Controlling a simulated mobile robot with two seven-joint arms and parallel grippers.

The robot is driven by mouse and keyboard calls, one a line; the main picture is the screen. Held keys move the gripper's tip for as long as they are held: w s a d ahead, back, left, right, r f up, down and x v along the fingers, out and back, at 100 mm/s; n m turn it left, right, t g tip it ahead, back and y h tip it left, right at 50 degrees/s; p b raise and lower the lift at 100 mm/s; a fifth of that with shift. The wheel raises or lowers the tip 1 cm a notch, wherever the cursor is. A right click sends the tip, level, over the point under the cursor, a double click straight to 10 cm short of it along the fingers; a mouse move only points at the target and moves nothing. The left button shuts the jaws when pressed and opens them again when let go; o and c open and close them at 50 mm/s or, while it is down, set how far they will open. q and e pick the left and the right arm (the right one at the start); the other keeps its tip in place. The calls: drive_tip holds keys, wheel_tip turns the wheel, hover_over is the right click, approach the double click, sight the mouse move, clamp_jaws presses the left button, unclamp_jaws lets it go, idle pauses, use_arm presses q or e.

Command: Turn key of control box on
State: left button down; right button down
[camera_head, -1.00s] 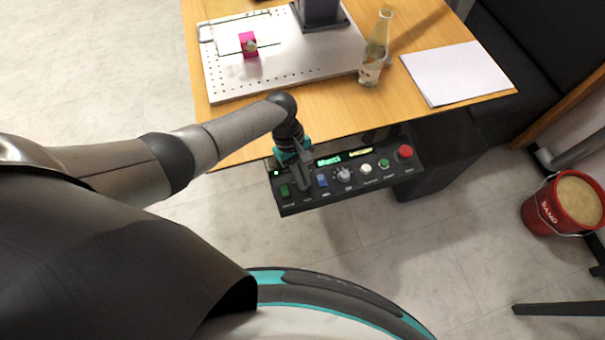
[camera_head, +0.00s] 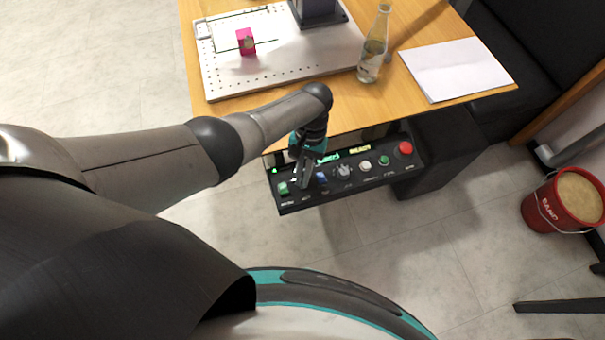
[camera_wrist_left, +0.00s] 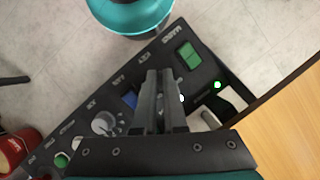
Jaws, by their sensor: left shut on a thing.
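The control box (camera_head: 400,170) is a black panel at the table's front edge, with a lit display, a green rocker (camera_head: 283,188), a blue switch (camera_head: 321,179), a grey knob (camera_head: 343,171) and a red button (camera_head: 405,148). My left gripper (camera_head: 304,184) is over the panel between the green rocker and the blue switch. In the left wrist view its fingers (camera_wrist_left: 162,76) are close together against the panel, shut on the key. The key is hidden between them, so its angle cannot be told. My right gripper is out of view.
On the wooden table (camera_head: 380,108) are a perforated plate (camera_head: 225,78) with a pink block (camera_head: 246,41), a glass bottle (camera_head: 373,52) and white paper (camera_head: 458,72). A red sand bucket (camera_head: 540,210) stands on the floor at right. A green light (camera_wrist_left: 217,85) glows beside the rocker.

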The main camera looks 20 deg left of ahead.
use_arm(q)
drive_tip(key=shift+m+y, duration=0.4)
drive_tip(key=shift+m, duration=0.7)
drive_tip(key=c, duration=1)
unclamp_jaws()
drive_tip(key=p+v, duration=0.4)
drive_tip(key=v, duration=1.1)
drive_tip(key=shift+s+d+r, duration=0.1)
drive_tip(key=shift+d+r, duration=0.05)
